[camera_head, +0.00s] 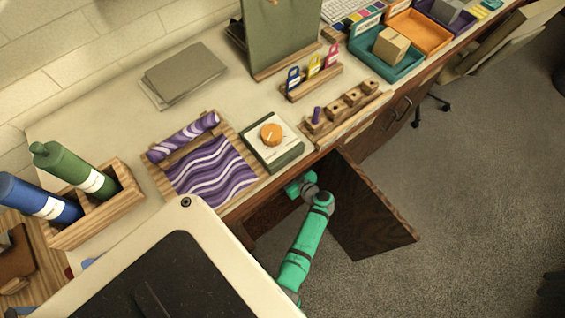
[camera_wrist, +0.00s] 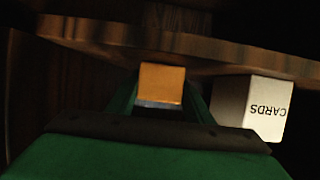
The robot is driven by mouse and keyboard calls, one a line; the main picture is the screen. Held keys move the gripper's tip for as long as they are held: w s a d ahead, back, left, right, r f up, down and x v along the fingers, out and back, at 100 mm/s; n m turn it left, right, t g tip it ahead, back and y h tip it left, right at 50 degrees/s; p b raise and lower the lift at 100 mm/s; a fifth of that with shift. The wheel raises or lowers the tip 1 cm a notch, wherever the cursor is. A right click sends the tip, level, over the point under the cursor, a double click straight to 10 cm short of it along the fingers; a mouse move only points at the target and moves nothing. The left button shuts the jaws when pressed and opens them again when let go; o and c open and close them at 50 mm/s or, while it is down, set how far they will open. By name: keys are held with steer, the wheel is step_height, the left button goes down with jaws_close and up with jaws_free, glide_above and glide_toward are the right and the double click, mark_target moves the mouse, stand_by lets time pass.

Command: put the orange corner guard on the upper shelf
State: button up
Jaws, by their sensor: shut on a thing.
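The orange corner guard (camera_wrist: 162,83) shows as a small orange block in the middle of the wrist view. My gripper (camera_wrist: 162,100) is shut on it, with one green finger at each side. A wooden shelf board (camera_wrist: 90,33) crosses the top of the wrist view, close to the guard; I cannot tell if they touch, or which shelf it is. In the head view, my green arm reaches into the open cabinet under the counter (camera_head: 275,212). The fingertips and the guard are hidden there by the counter.
A white box marked CARDS (camera_wrist: 265,108) is right of the guard against the board, its lettering upside down in the wrist view. The open cabinet door (camera_head: 368,215) stands just right of my arm. The cabinet interior is dark. Clear floor (camera_head: 460,220) lies further right.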

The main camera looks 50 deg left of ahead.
steer(key=o, duration=1)
steer(key=shift+f, duration=0.1)
steer(key=v, duration=1.2)
